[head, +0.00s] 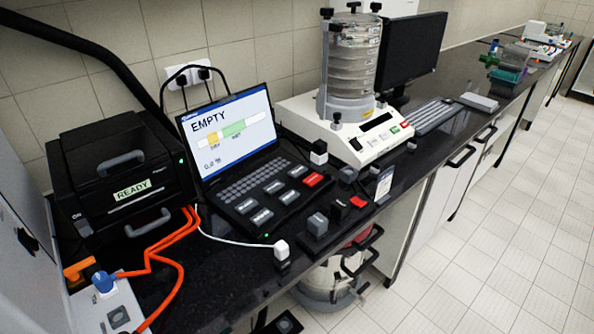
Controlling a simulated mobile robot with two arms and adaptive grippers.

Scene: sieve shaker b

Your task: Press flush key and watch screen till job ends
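The laptop-like console stands open on the dark bench. Its screen (232,128) reads EMPTY above a bar with yellow and green parts, with a small figure below that is too small to read surely. Under its keyboard (255,182) are several large grey keys (262,216) and one red key (313,179). Their labels are too small to read, so I cannot tell which one is flush. Neither of my grippers is in view.
A black box unit (125,170) labelled READY stands left of the console. Orange cables run beside it. A sieve shaker (352,70), a monitor (412,48) and a keyboard (430,116) stand to the right. Small blocks (317,224) lie near the front edge.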

